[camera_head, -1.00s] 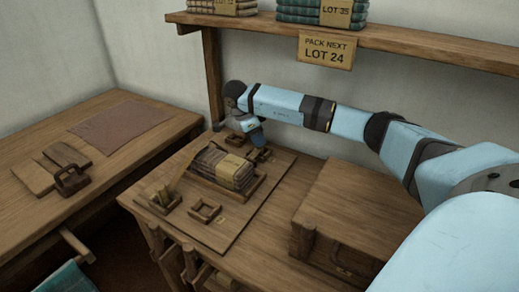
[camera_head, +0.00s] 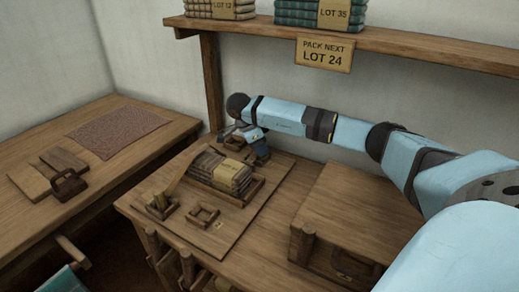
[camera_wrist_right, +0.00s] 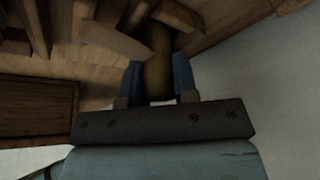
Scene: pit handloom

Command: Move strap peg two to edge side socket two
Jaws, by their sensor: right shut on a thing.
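My right gripper (camera_head: 262,158) is at the back right part of the wooden board, just behind the tray. In the right wrist view, my right gripper (camera_wrist_right: 158,84) has its two blue fingers shut on a brownish peg (camera_wrist_right: 157,68), taken as strap peg two. The peg is mostly hidden in the head view. A square wooden socket (camera_head: 191,215) is at the board's front, with a dark, empty-looking middle. Left of it, another socket (camera_head: 150,210) holds an upright brass-coloured peg (camera_head: 161,200). My left gripper is out of view.
A strapped cloth bundle (camera_head: 207,165) lies in a wooden tray (camera_head: 238,202) on the board (camera_head: 232,228). A wooden chest (camera_head: 365,205) stands to the right. A shelf (camera_head: 420,45) with a "LOT 24" sign (camera_head: 323,54) overhangs behind. A side table (camera_head: 110,170) is at left.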

